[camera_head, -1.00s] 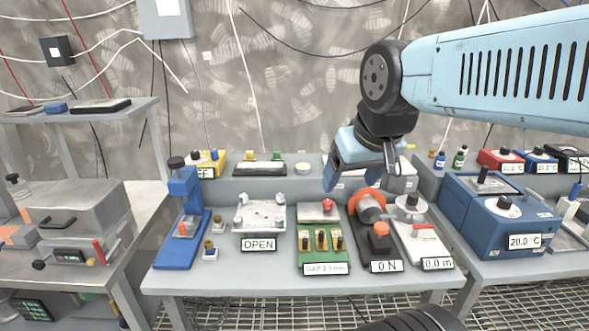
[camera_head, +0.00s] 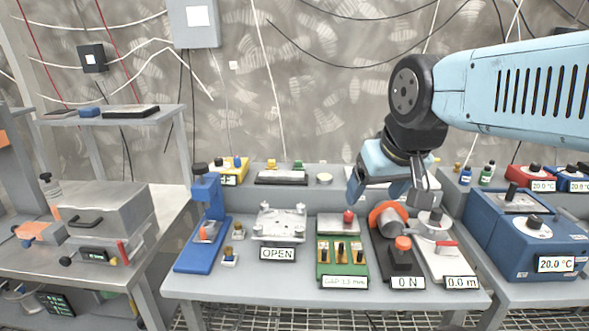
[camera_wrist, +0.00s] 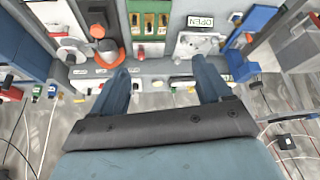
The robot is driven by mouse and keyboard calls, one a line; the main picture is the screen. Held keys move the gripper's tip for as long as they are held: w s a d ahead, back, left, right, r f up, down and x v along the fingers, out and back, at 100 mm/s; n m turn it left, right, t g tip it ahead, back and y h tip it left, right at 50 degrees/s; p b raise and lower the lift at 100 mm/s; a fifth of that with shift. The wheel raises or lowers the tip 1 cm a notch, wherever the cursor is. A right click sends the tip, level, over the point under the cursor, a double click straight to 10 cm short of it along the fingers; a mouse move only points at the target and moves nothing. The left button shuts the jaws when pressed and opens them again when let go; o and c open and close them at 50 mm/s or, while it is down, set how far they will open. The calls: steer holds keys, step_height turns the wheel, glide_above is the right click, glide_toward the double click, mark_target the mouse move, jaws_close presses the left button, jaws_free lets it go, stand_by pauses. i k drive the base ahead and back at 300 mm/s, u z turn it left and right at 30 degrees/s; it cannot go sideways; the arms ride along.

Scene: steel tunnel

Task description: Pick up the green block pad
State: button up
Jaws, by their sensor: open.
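A small green block (camera_head: 298,164), which looks like the green block pad, sits at the right end of a dark flat tray (camera_head: 280,177) on the raised back ledge of the middle bench. A yellow block (camera_head: 271,164) sits beside it. My gripper (camera_head: 376,190) hangs above the right part of the bench, to the right of the tray and apart from it. In the wrist view my gripper (camera_wrist: 160,86) has its two blue fingers spread apart with nothing between them in its grasp. The green block is too small to pick out surely in the wrist view.
Near my gripper are an orange-ringed cylinder (camera_head: 388,218) and a green panel (camera_head: 342,260) with a red knob. A blue upright device (camera_head: 205,220) and the OPEN plate fixture (camera_head: 280,222) stand left. A large blue box (camera_head: 520,235) stands right.

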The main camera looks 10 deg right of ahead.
mark_target(298, 167)
steer(key=u, duration=1.75)
steer(key=i, duration=0.1)
steer(key=z, duration=3.45)
steer(key=k, duration=1.35)
steer(key=u, duration=1.2)
steer(key=i, duration=1.3)
